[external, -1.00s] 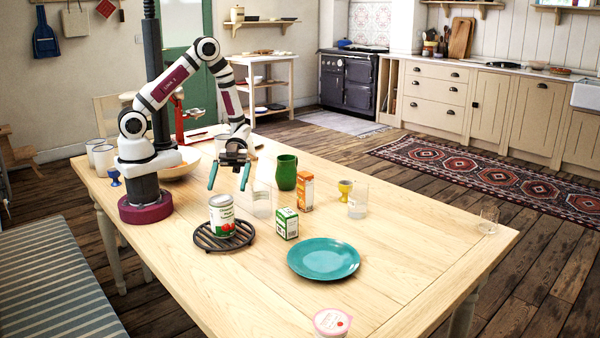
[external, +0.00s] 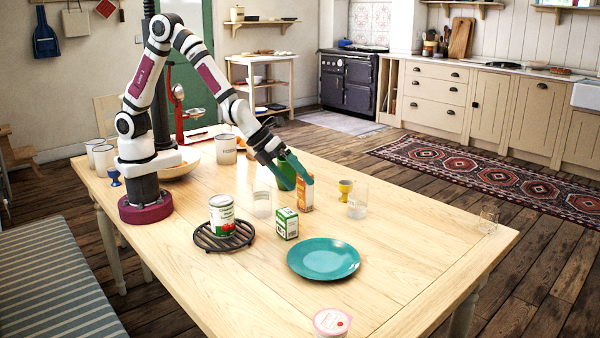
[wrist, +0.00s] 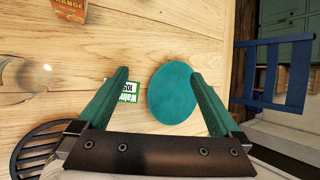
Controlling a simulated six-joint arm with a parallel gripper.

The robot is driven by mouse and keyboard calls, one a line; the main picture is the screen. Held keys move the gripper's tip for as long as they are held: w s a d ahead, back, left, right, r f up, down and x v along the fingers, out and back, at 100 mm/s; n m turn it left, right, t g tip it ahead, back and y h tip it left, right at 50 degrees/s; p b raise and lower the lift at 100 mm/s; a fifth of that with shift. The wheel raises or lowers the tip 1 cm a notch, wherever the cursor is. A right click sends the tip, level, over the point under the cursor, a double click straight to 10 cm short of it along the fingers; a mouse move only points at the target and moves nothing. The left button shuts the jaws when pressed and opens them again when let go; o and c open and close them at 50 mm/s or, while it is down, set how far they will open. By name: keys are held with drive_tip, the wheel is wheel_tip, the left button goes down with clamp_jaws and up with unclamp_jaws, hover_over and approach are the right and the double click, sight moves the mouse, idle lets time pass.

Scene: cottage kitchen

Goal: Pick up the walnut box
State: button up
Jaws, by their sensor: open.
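The walnut box (external: 286,223) is a small green and white carton upright on the wooden table, between the black trivet and the teal plate. In the wrist view the walnut box (wrist: 129,92) shows its lettered face just inside the left finger, which hides part of it. My gripper (external: 302,176) is open and empty.
A tomato can (external: 222,214) is on the black trivet (external: 206,243). The teal plate (external: 323,260) lies in front right. The table's front right is largely clear.

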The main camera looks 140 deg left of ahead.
wheel_tip(320, 180, up, 2)
drive_tip(key=y, duration=0.3)
wheel_tip(320, 180, up, 6)
drive_tip(key=f+m+g+y, duration=0.1)
drive_tip(key=m+g+y, duration=0.1)
drive_tip(key=g+y, duration=0.15)
hover_over(286, 212)
drive_tip(key=d, duration=0.1)
drive_tip(key=shift+m+y, duration=0.3)
drive_tip(key=shift+y, duration=0.45)
drive_tip(key=f, duration=1.5)
drive_tip(key=shift+s+d+f, duration=0.15)
drive_tip(key=shift+d+f, duration=0.1)
drive_tip(key=shift+f, duration=0.15)
drive_tip(key=x, duration=0.5)
drive_tip(key=shift+f, duration=0.25)
drive_tip(key=c, duration=1.5)
drive_tip(key=shift+o, duration=0.2)
drive_tip(key=shift+r, duration=0.1)
